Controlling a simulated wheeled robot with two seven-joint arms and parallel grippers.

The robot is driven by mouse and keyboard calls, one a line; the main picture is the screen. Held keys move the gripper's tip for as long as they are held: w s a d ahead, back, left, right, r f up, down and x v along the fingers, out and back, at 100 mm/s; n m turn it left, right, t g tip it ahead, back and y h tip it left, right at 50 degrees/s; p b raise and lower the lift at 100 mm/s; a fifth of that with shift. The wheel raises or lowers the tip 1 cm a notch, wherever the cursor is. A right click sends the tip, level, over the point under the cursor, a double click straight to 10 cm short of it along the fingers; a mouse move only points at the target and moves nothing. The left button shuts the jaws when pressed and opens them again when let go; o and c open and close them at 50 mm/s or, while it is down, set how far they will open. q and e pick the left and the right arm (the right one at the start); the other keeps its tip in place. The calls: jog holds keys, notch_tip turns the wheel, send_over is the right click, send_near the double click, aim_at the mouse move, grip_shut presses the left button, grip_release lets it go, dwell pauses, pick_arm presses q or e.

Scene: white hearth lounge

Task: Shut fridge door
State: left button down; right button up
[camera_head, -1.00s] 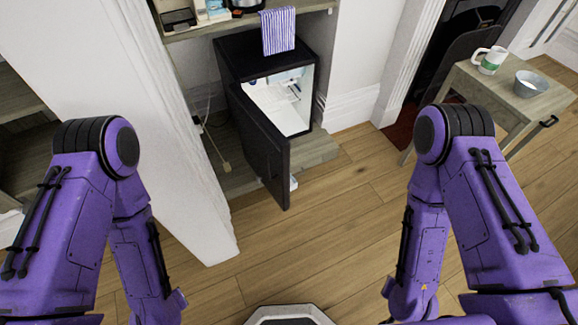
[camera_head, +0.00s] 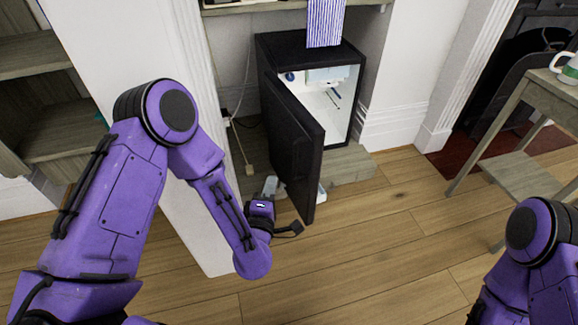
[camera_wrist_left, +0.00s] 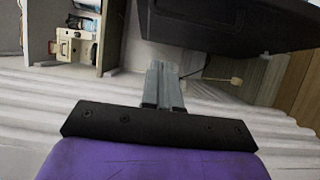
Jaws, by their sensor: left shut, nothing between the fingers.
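The small black fridge (camera_head: 305,50) stands in the alcove under a shelf, and its white interior shows. Its black door (camera_head: 290,145) is open, hinged on the left, and swung out toward me. My left gripper (camera_head: 270,185) is just left of the door, beside its outer face near the lower part. It is shut and empty. In the left wrist view the shut fingers (camera_wrist_left: 163,72) point toward a large dark panel (camera_wrist_left: 235,22), which looks like the door. I cannot tell whether they touch it. My right gripper is out of view; only part of that arm shows.
A white wall end (camera_head: 150,50) stands left of the fridge, close to my left arm. A cable with a plug (camera_head: 249,170) hangs beside the fridge. A striped cloth (camera_head: 326,22) hangs above it. A wooden side table (camera_head: 535,100) is at right. The floor in front is clear.

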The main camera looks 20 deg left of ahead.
pick_arm(q)
jog(key=w+b, duration=0.1)
jog(key=w, duration=1.1)
jog(key=shift+d, duration=0.45)
